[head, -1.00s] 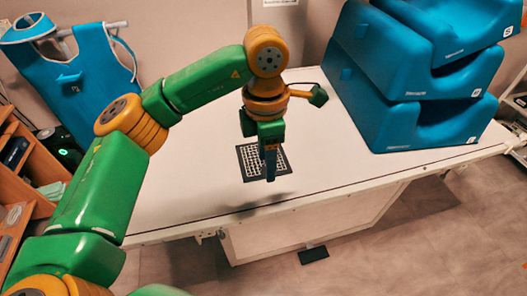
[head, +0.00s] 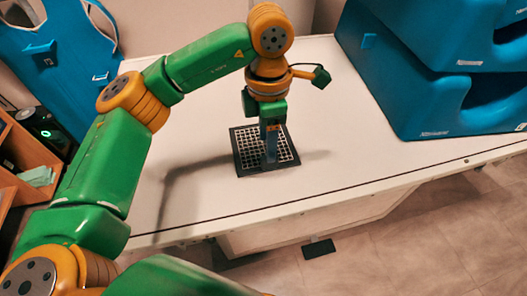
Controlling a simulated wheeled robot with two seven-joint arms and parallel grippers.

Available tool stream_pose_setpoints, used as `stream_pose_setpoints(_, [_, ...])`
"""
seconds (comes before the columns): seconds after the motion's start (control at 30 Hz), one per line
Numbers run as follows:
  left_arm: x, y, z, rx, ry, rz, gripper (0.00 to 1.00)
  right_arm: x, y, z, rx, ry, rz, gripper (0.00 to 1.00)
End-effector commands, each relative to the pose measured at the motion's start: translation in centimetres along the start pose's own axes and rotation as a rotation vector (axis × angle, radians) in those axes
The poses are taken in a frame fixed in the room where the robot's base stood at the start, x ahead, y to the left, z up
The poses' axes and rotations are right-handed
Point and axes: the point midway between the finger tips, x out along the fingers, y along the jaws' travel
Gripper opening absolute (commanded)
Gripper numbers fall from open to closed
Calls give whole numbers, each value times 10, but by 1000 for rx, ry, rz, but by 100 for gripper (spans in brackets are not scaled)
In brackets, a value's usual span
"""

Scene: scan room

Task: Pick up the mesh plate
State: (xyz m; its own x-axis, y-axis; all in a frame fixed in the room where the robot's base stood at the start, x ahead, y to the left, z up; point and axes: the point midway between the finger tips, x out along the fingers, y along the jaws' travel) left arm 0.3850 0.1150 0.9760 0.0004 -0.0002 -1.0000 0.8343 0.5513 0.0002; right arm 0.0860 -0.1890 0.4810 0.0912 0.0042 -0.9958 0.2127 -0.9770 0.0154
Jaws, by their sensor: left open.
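The mesh plate (head: 247,157) is a flat dark square with a white grid, lying on the white table. My left gripper (head: 270,160) points down over the plate, with its fingers in front of the plate's middle and right part. The left gripper is open, though its fingers line up in this view and the gap between them is hidden. I cannot tell whether the fingertips touch the plate. My right gripper is not in view.
Blue stacked foam supports (head: 405,85) stand at the table's right rear. The white table (head: 340,135) is clear around the plate. A blue apron (head: 45,60) hangs at the left, above a wooden shelf (head: 20,165).

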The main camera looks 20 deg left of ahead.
Motion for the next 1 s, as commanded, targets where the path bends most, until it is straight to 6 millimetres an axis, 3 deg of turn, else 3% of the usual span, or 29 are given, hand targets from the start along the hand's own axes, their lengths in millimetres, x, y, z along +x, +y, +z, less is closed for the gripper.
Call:
stream_pose_setpoints(0.23, [39, 0, -2, 0, 5, -4, 57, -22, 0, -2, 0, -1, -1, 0])
stream_pose_setpoints(0.33, [57, 1, -2, 0, 4, -2, 57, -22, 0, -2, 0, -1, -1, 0])
stream_pose_setpoints(0.57, [63, 1, -1, 0, 0, 0, 57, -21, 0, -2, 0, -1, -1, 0])
stream_pose_setpoints(0.67, [62, 1, -1, 0, 0, 0, 36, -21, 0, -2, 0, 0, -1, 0])
stream_pose_setpoints(0.8, [62, 1, -1, 0, 0, 0, 0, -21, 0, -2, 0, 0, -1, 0])
stream_pose_setpoints(1.0, [62, 1, -1, 0, 0, 0, 0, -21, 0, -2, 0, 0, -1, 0])
